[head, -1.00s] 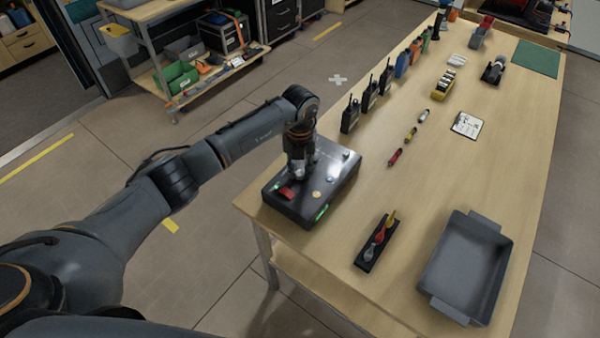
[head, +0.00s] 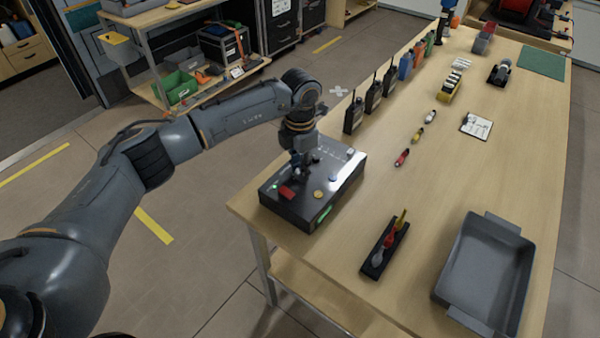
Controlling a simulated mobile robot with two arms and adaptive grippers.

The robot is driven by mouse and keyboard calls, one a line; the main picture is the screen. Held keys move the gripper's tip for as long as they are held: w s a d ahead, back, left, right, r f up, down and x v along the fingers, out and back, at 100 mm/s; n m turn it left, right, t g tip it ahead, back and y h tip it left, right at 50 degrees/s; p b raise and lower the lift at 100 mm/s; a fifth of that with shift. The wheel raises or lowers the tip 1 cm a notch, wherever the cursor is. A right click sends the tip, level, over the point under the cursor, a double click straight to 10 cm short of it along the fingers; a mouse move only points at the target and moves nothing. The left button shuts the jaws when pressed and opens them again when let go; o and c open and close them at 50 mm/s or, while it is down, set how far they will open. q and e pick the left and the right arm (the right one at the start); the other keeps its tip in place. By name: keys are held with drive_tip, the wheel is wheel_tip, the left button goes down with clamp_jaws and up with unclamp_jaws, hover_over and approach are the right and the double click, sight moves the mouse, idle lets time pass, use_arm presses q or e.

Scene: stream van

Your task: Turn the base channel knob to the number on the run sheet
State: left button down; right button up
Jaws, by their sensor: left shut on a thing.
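The base unit (head: 291,208) is a dark box at the left near corner of the table. Its top carries a red block, a yellow button and a blue button, with a green-lit display on its front edge. My left gripper (head: 301,174) points down onto the top of the box, behind the red block. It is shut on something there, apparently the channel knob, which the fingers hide. The knob's pointer and numbers cannot be read. A white sheet (head: 477,126), possibly the run sheet, lies further back on the table; its writing is too small to read. My right gripper is not in view.
Several black radios (head: 354,115) stand along the table's left edge. Small coloured cylinders (head: 402,158) lie mid-table. A black holder with coloured pieces (head: 376,262) and a grey tray (head: 452,311) are at the near right. Bare tabletop lies between them and the base unit.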

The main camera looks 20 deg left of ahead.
use_arm(q)
drive_tip(key=shift+m+b, duration=0.5)
drive_tip(key=shift+m, duration=0.3)
drive_tip(key=shift+r, duration=0.1)
drive_tip(key=c, duration=1.1)
unclamp_jaws()
wheel_tip(320, 180, up, 12)
